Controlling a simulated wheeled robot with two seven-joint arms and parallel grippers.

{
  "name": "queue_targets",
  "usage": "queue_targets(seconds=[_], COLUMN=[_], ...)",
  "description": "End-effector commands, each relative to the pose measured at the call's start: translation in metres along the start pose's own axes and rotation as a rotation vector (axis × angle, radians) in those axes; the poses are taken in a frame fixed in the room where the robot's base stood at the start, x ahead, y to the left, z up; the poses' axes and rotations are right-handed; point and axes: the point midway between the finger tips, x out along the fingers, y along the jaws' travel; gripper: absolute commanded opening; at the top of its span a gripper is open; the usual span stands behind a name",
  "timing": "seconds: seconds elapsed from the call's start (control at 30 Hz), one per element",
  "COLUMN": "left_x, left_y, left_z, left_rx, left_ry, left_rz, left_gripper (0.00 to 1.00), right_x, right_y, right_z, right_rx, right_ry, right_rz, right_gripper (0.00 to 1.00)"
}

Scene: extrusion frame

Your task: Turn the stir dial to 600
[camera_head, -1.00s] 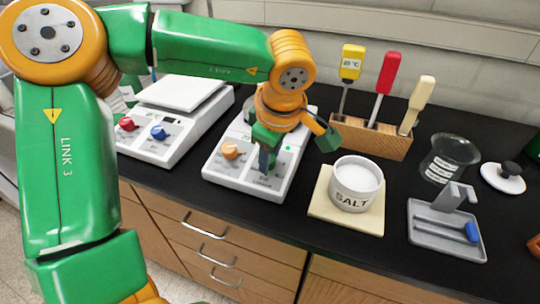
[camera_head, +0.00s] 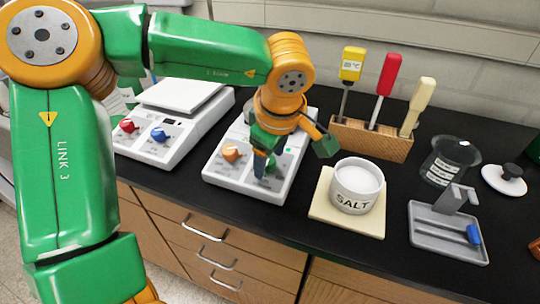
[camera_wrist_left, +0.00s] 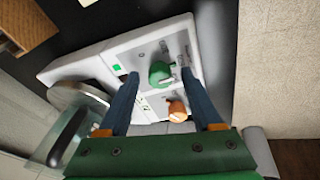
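The stirrer unit (camera_head: 235,186) is a white box on the black bench with an orange dial (camera_head: 231,152) at left and a green dial (camera_head: 273,164) at right. Their printed labels and scale are too small to read. My left gripper (camera_head: 262,166) is low over its front panel at the green dial and partly covers it. In the left wrist view the left gripper (camera_wrist_left: 160,77) is open, its two blue fingers either side of the green dial (camera_wrist_left: 160,74), with gaps visible. The orange dial (camera_wrist_left: 177,110) also shows there. My right gripper is not in view.
Left of the unit stands a similar white device (camera_head: 150,140) with red and blue dials. To the right are a salt pot (camera_head: 357,190) on a beige tile, a wooden rack (camera_head: 372,136) with three handled tools, a glass beaker (camera_head: 448,160) and a grey stand (camera_head: 440,233).

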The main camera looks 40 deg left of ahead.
Motion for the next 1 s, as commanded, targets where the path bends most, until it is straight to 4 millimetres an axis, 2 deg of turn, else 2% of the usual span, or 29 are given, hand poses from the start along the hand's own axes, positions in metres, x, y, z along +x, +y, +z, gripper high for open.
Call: queue_targets(seconds=[0.2, 0.4, 0.53, 1.0], left_x=[-0.006, -0.049, -0.068, -0.071], left_y=[0.001, 0.001, 0.001, 0.0], left_z=[0.0, 0.0, 0.0, 0.0], left_rx=[-0.001, -0.001, 0.0, 0.0], left_ry=[0.0, -0.002, -0.001, 0.0], left_rz=[0.002, 0.003, 0.001, 0.0], left_gripper=[0.66, 0.66, 0.66, 0.66], right_x=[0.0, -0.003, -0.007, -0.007], right_y=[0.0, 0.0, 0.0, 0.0], right_z=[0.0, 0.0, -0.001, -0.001], right_rx=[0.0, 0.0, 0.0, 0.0], right_ry=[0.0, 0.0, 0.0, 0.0], right_rz=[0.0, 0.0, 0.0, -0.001], right_gripper=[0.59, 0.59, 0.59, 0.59])
